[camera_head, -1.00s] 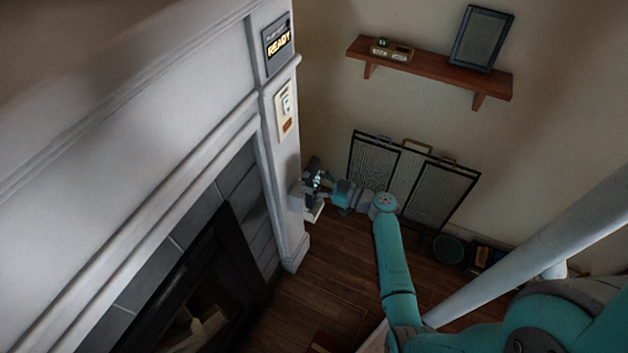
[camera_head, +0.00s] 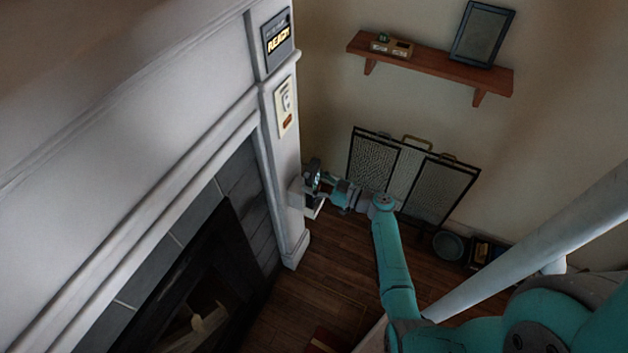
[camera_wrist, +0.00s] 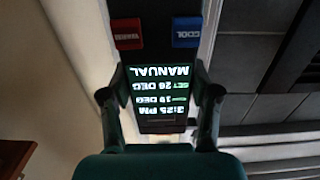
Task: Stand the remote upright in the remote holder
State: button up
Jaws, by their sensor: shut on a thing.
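In the wrist view the remote (camera_wrist: 162,75) has a dark face with a lit, upside-down display, a red button and a blue button. My gripper (camera_wrist: 160,108) is shut on it, one finger at each side of the display. In the head view my gripper (camera_head: 322,181) is beside the front of the white fireplace pillar, with the small dark remote (camera_head: 313,171) at its tip. A pale box on the pillar just below, apparently the remote holder (camera_head: 298,196), is partly hidden by the gripper. I cannot tell whether the remote's lower end is inside it.
The white pillar (camera_head: 291,232) stands close left of my gripper. A switch plate (camera_head: 285,106) and a READY sign (camera_head: 277,41) are above. A mesh fire screen (camera_head: 411,178) leans on the wall behind. A wooden shelf (camera_head: 432,64) is higher up.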

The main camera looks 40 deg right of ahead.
jog(key=shift+f, duration=1.4)
jog(key=o, duration=1.4)
jog(key=shift+c, duration=0.2)
jog(key=v, duration=1.2)
